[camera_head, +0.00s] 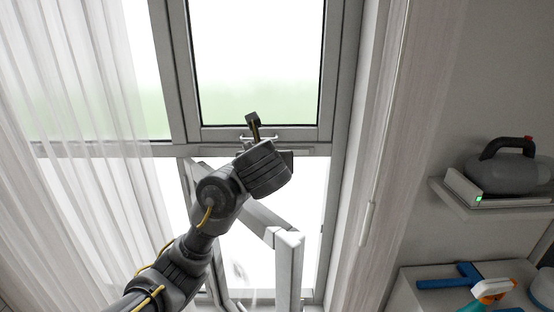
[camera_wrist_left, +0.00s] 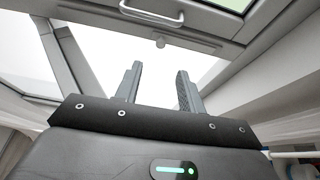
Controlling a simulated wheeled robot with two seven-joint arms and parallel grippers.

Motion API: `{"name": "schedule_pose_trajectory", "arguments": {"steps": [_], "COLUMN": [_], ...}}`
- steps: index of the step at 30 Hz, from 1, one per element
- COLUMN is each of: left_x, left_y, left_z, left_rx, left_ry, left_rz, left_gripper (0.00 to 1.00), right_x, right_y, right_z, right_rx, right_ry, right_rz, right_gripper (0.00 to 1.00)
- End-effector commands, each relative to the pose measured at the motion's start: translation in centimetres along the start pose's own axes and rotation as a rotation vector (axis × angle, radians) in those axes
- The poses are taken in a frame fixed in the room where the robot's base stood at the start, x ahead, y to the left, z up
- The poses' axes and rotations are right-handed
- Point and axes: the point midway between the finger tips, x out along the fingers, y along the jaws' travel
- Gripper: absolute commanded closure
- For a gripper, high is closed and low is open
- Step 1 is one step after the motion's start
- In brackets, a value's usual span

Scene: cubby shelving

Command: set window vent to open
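The window (camera_head: 175,80) has a fixed upper pane and a lower opening. A grey vent sash (camera_head: 288,262) stands out from the lower opening at an angle, partly hidden behind my left arm. My left gripper (camera_head: 266,140) is in front of the crossbar between the panes. In the left wrist view, its fingers (camera_wrist_left: 160,85) are apart with nothing between them, below the handle. My right gripper is out of view.
A sheer white curtain (camera_head: 65,120) hangs at the left. At the right, a wall shelf (camera_head: 490,205) holds a grey iron-like object (camera_head: 505,168). Below it, a surface carries a blue tool (camera_head: 450,277) and a spray bottle (camera_head: 490,292).

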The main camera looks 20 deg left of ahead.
Motion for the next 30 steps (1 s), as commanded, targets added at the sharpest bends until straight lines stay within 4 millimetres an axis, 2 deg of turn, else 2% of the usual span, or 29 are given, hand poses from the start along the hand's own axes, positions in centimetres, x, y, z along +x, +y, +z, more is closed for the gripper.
{"name": "schedule_pose_trajectory", "arguments": {"steps": [8, 14, 21, 25, 30], "left_x": [0.7, 3.9, 8.2, 9.8, 10.7], "left_y": [-1.1, -1.3, -1.1, -1.2, -1.2], "left_z": [0.2, 0.3, 0.2, 0.2, 0.1], "left_rx": [0.02, 0.024, 0.021, 0.02, 0.019], "left_ry": [-0.005, -0.004, -0.004, -0.004, -0.004], "left_rz": [-0.011, -0.012, -0.01, -0.011, -0.013], "left_gripper": [0.61, 0.61, 0.61, 0.61, 0.61], "right_x": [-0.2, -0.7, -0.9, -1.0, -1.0], "right_y": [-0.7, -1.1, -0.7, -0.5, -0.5], "right_z": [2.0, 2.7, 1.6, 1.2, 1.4], "right_rx": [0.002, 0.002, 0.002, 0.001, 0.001], "right_ry": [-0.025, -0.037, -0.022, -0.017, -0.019], "right_rz": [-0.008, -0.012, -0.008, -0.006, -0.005], "right_gripper": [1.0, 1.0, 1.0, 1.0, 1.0]}}
